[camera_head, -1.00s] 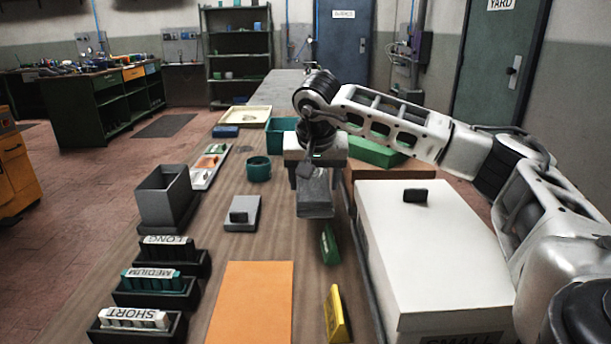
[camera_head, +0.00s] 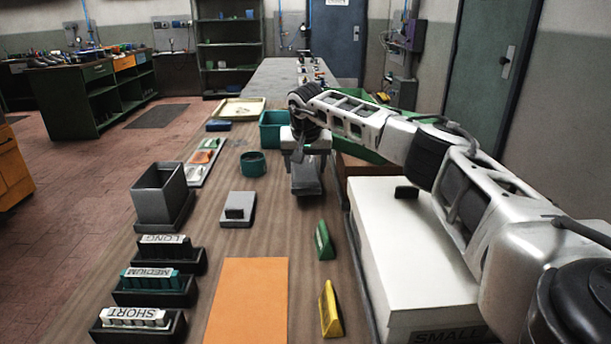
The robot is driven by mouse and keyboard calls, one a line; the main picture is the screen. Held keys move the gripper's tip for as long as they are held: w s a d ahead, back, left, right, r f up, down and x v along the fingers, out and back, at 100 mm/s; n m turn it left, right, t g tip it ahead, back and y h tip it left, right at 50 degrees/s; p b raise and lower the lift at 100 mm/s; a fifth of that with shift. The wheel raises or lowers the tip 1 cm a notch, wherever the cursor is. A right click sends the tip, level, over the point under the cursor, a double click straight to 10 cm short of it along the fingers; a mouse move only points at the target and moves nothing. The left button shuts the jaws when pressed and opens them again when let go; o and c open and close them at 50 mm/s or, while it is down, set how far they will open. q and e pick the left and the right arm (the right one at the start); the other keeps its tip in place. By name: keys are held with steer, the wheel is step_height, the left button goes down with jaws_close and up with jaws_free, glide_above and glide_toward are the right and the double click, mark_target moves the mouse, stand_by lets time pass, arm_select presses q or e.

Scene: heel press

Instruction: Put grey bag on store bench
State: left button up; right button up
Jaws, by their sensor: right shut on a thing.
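My right gripper (camera_head: 306,162) is shut on a grey bag (camera_head: 306,181) and holds it over the right side of the wooden bench (camera_head: 199,237). The gripper hides the bag's upper part. A long grey-topped bench (camera_head: 272,76) stands farther back, with several small items along its right side. A green bench with shelves (camera_head: 88,98) stands at the far left. No readable label shows which is the store bench. My left gripper is not in view.
A white box (camera_head: 425,250) lies under my right arm. A teal bin (camera_head: 272,128) and teal cup (camera_head: 253,164) stand near the bag. Green (camera_head: 324,241) and yellow (camera_head: 330,309) wedges and an orange mat (camera_head: 249,299) lie nearer. Labelled trays (camera_head: 151,290) line the left.

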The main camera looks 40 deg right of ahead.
mark_target(306, 169)
steer(key=shift+f, duration=1.6)
steer(key=shift+f, duration=0.15)
steer(key=o, duration=1)
steer(key=shift+o, duration=0.2)
steer(key=v, duration=1.2)
